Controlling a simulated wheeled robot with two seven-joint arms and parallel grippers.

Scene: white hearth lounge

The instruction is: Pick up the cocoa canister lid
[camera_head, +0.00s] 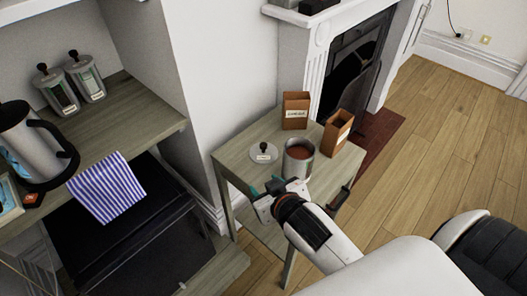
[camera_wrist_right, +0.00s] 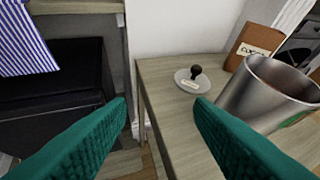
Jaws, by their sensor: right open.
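The cocoa canister lid (camera_head: 263,152) is a pale disc with a dark knob, lying on the small wooden table (camera_head: 236,157). The lid also shows in the right wrist view (camera_wrist_right: 192,80), ahead of the fingers. The open metal canister (camera_head: 298,160) with brown contents stands just right of the lid, and it looms large in the right wrist view (camera_wrist_right: 262,95). My right gripper (camera_head: 267,190) is open and empty at the table's near edge, short of the lid. Its two teal fingers (camera_wrist_right: 160,112) are spread apart. My left gripper does not show.
A fireplace (camera_head: 350,70) is behind the table.

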